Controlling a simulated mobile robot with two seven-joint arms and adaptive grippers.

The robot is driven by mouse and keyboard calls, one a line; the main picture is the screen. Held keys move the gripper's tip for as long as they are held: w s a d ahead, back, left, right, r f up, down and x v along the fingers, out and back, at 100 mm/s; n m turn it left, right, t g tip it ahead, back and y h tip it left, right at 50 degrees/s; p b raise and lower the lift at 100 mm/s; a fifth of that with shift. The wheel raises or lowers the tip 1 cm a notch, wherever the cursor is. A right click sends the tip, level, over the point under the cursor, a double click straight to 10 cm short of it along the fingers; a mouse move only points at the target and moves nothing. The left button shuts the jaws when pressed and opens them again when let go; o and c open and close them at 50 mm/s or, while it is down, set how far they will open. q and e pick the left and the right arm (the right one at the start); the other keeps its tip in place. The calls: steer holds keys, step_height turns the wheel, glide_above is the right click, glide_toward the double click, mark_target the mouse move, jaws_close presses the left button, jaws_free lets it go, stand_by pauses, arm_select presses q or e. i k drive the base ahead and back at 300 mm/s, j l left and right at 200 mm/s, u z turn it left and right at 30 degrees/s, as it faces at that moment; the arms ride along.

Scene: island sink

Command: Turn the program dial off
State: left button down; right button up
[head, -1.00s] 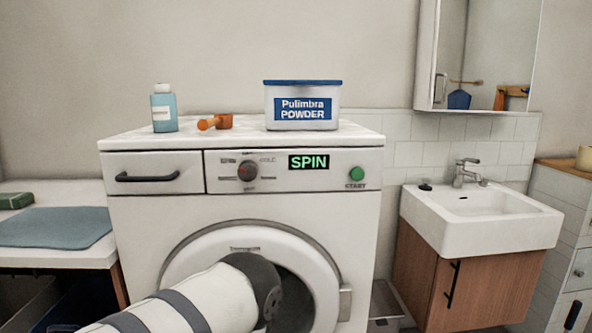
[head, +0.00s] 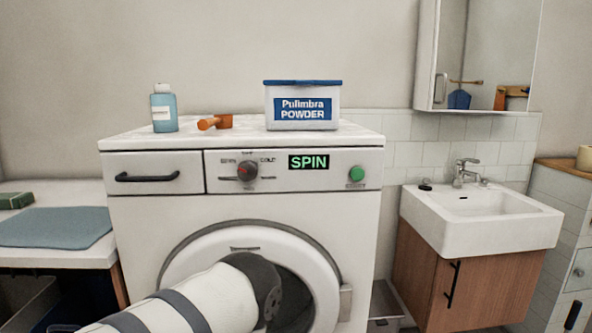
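The program dial (head: 247,170) is a dark grey knob with a red mark, on the washing machine's (head: 155,221) front panel. Small labels surround it, too blurred to read fully. Right of it a black display (head: 309,162) reads SPIN in green, and a round green START button (head: 357,174) sits farther right. One of my arms, white with grey bands, reaches up from the bottom edge in front of the round door (head: 200,258), below the dial and apart from it. Its gripper cannot be seen. No other arm or gripper shows.
On the machine top stand a blue bottle (head: 164,112), an orange scoop (head: 216,122) and a Pulimbra powder box (head: 302,106). A drawer (head: 150,174) is left of the dial. A sink (head: 480,218) stands right, a table with a blue cloth (head: 55,227) left.

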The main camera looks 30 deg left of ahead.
mark_target(247, 171)
steer(key=j+u, duration=0.2)
steer(key=u, duration=0.95)
